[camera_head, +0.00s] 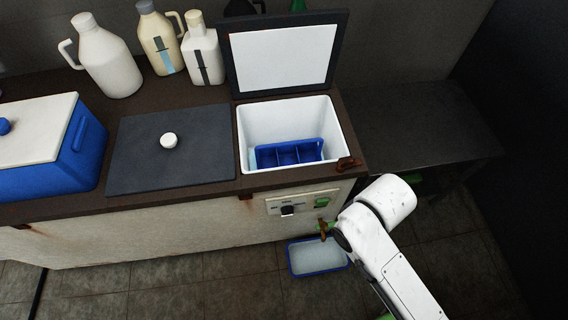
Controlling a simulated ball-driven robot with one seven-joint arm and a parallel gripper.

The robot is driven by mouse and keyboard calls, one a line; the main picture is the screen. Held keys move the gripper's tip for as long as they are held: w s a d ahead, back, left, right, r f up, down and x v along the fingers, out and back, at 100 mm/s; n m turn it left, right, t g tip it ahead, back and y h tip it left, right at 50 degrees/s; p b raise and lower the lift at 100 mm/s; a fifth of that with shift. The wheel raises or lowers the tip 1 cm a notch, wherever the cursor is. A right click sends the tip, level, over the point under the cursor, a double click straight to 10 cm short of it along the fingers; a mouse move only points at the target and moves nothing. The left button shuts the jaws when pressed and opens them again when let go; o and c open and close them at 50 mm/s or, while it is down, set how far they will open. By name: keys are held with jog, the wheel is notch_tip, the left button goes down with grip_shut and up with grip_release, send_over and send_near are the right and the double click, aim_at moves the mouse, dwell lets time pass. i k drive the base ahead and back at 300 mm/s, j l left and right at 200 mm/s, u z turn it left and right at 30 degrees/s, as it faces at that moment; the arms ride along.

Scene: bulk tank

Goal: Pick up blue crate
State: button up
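A blue crate (290,152) with several compartments sits low inside the open white basin (262,124) of the tank. Its lower part is hidden by the basin's front rim. My white arm enters from the lower right and shows near the tank's front right corner. My gripper cannot be made out in this view.
The basin's lid (284,58) stands open behind it. A dark closed lid (170,148) with a white knob lies to the left, then a blue cooler (85,150). Jugs (105,58) stand behind. A blue-rimmed tray (317,257) is on the floor below a tap.

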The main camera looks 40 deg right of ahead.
aim_at(305, 150)
jog(key=i+l+z, duration=0.1)
jog(key=i+z, duration=0.6)
jog(key=z, duration=0.25)
